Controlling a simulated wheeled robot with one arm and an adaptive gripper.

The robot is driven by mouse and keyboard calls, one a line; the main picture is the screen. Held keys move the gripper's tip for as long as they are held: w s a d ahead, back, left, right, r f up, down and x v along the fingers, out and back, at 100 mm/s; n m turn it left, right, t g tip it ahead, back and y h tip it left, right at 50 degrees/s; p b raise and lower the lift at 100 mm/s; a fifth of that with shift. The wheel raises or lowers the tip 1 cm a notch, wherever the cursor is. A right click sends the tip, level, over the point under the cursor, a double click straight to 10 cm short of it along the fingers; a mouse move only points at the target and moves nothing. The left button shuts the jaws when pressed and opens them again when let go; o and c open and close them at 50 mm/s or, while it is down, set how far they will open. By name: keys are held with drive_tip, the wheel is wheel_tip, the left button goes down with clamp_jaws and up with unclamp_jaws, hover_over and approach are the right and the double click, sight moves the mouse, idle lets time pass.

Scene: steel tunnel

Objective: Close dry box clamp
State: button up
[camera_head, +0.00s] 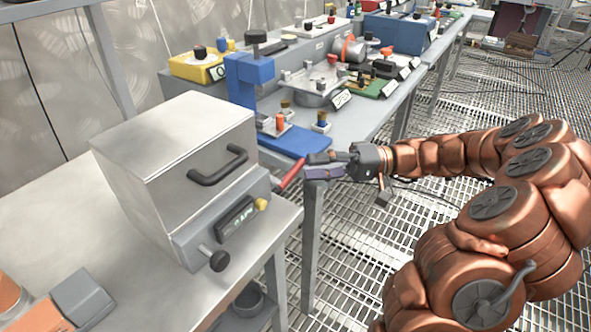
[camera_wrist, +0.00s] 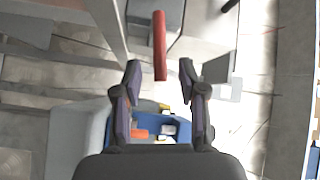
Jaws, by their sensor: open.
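The dry box (camera_head: 180,150) is a steel box with a black handle (camera_head: 218,166) on its front, at the left in the head view. A red clamp lever (camera_head: 290,176) sticks out from its right side towards my gripper. My gripper (camera_head: 316,165) is open and just right of the lever's free end. In the wrist view the red lever (camera_wrist: 159,45) points down the picture, and its end lies between the tips of my open gripper (camera_wrist: 160,70). I cannot tell whether the fingers touch it.
A blue device (camera_head: 250,80) and a crowded bench stand behind my gripper. The grated floor (camera_head: 350,270) in front is open.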

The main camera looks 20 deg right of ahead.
sight(296, 167)
drive_tip(key=shift+w+a, duration=0.2)
drive_tip(key=shift+a, duration=0.95)
drive_tip(key=shift+w+a, duration=0.2)
drive_tip(key=shift+a, duration=0.9)
clamp_jaws()
